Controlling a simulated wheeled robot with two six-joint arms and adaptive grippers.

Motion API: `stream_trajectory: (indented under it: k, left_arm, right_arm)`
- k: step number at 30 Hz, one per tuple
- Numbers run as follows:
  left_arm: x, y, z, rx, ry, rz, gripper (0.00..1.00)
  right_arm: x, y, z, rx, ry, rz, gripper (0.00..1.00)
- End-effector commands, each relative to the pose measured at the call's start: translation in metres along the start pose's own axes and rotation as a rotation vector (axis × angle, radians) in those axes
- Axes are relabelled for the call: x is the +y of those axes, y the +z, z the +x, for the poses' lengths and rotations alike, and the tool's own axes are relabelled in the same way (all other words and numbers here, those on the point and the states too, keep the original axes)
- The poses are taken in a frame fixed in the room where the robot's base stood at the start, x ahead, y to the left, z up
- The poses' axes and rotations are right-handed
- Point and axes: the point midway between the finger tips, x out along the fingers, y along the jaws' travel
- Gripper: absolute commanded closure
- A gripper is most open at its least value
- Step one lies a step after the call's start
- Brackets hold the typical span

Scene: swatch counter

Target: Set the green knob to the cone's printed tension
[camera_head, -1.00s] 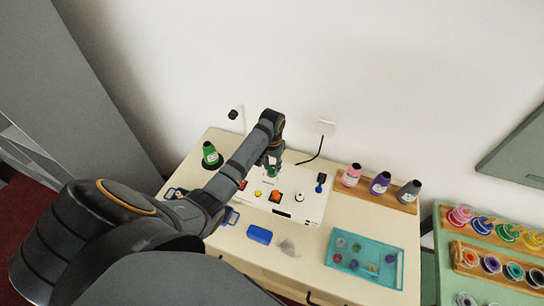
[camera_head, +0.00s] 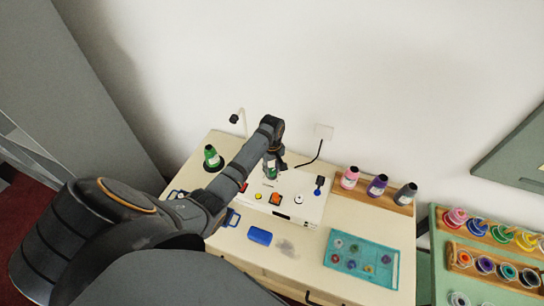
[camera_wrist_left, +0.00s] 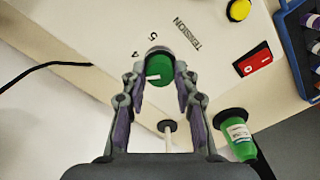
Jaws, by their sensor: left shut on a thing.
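The green knob (camera_wrist_left: 158,69) sits on the white panel (camera_wrist_left: 222,50), between the two fingertips of my left gripper (camera_wrist_left: 160,62). The gripper is shut on the knob. A white mark on the knob points roughly left in the wrist view. The word TENSION and the digits 5 and 4 are printed near it; other scale digits are hidden. In the head view my left gripper (camera_head: 271,172) stands over the panel's back part. The green cone (camera_head: 212,158) stands at the counter's back left; it also shows in the wrist view (camera_wrist_left: 238,137), its label too small to read.
The panel also carries a yellow button (camera_wrist_left: 239,10) and a red switch (camera_wrist_left: 253,59). A blue block (camera_head: 260,236) and a teal tray (camera_head: 336,262) lie in front. Pink, purple and grey cones (camera_head: 377,186) stand on a wooden rack at the right. A black cable runs behind.

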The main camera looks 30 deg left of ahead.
Motion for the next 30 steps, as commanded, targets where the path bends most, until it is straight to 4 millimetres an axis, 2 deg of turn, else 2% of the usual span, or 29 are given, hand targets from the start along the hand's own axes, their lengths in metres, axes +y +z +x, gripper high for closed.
stream_trajectory:
  k: [15,21,30]
  left_arm:
    - [-0.0002,0.0000,0.0002,0.000,0.000,-0.438,1.00]
    - [-0.0002,0.0000,0.0002,0.000,0.000,-0.547,1.00]
    - [-0.0002,0.0000,0.0002,0.000,0.000,-0.622,1.00]
  right_arm:
    - [-0.0007,-0.0003,0.0000,0.000,-0.001,0.000,0.22]
    - [-0.0004,-0.0004,0.0000,0.000,0.000,0.000,0.22]
    - [0.0015,-0.0004,0.0000,0.000,0.002,-0.001,0.22]
